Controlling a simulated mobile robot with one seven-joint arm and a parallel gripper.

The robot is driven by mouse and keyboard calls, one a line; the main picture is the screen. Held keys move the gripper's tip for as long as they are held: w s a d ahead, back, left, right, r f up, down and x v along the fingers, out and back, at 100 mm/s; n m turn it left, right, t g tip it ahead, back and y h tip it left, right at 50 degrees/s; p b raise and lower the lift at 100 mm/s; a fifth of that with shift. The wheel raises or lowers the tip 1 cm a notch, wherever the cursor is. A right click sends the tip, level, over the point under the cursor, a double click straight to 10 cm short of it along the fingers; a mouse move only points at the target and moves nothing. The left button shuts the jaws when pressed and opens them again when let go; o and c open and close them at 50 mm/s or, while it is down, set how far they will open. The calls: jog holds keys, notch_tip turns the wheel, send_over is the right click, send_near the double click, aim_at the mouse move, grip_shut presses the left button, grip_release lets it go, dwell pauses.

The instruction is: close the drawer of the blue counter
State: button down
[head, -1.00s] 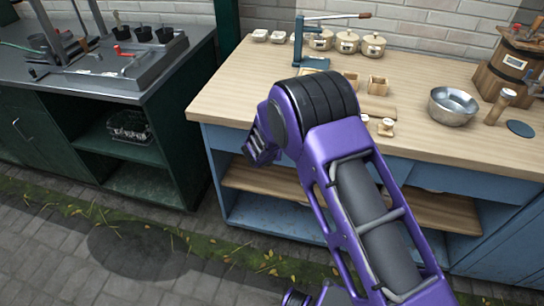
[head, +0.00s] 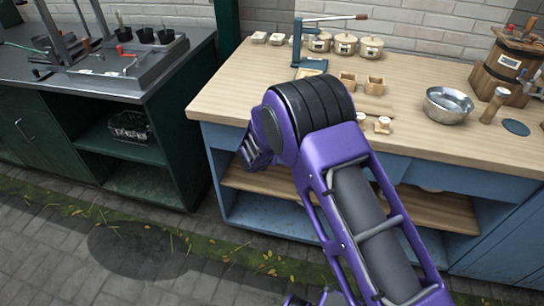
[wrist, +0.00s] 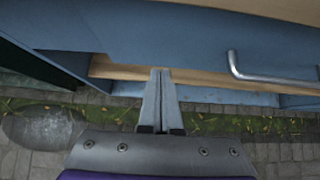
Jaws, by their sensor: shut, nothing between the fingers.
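The blue counter (head: 250,211) has a pale wooden top and an open lower shelf. In the wrist view, a blue drawer front (wrist: 190,38) with a metal bar handle (wrist: 275,79) crosses the upper part, the handle right of my gripper. How far the drawer stands out is hard to tell. In the head view, my arm hides much of that front. My gripper (wrist: 160,72) is shut and empty, its fingertips at the drawer front's lower edge in the picture, left of the handle. I cannot tell whether they touch it. The fingertips do not show clearly in the head view.
A metal bowl (head: 447,106), small wooden boxes (head: 374,84), lidded pots (head: 345,44) and a blue press (head: 298,45) stand on the top. A dark green cabinet (head: 172,140) stands to the left. The paved ground (head: 60,255) in front is clear.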

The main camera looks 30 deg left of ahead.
jog(key=v, duration=1)
jog(key=shift+s, duration=0.35)
